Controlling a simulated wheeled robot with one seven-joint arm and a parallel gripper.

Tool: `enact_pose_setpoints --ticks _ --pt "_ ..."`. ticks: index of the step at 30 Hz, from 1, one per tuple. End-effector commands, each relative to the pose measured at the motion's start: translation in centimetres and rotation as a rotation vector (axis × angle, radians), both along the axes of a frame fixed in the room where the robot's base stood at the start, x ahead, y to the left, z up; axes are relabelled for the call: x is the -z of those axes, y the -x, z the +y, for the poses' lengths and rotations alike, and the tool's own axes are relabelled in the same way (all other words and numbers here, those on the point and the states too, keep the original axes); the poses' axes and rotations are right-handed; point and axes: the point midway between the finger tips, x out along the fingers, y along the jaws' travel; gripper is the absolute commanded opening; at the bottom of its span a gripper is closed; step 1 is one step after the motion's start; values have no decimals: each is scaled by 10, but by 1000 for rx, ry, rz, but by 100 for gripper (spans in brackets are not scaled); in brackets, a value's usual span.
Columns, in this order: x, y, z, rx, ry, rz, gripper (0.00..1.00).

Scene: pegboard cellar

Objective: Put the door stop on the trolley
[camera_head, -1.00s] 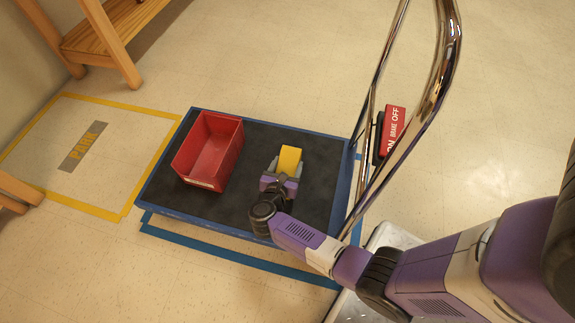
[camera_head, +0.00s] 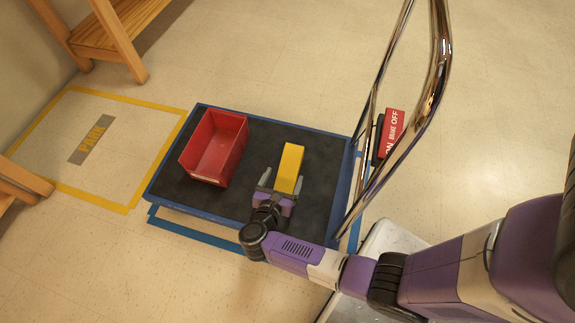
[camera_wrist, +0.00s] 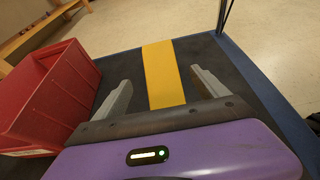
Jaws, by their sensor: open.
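The yellow door stop (camera_head: 289,168) lies on the dark deck of the trolley (camera_head: 315,205), right of the red bin. In the wrist view the door stop (camera_wrist: 162,74) is a yellow strip between the two fingers, with a gap on each side. My gripper (camera_head: 281,180) is open at the near end of the door stop, its fingers apart and not touching it. The gripper also shows in the wrist view (camera_wrist: 160,92). The door stop's near end is partly hidden by the gripper body.
A red bin (camera_head: 197,165) stands on the trolley's left part. The chrome handle (camera_head: 432,95) rises on the right, by a red brake sign (camera_head: 393,126). A yellow floor outline marked PARK (camera_head: 129,208) lies left. A wooden bench (camera_head: 122,30) stands at the back left.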

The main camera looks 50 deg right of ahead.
Motion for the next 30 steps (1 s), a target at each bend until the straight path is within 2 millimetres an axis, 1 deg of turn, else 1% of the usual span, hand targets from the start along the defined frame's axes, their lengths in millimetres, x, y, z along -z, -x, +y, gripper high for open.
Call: enact_pose_setpoints --ticks 1,3,6,9,14,17,20,22,26,30 --pt "-5 3 7 -2 0 0 83" --pt "-8 6 15 -2 -1 0 83" --pt "-10 9 22 0 -1 1 83" --pt "-11 10 26 0 -1 1 83" --pt "-11 12 26 -8 5 5 83" --pt "-17 18 25 -69 49 36 83" --pt "-35 29 25 -205 159 106 83" --pt "-56 41 27 -329 282 183 83" --pt "-105 65 38 -555 571 359 83" --pt "-159 94 58 -754 933 595 83"
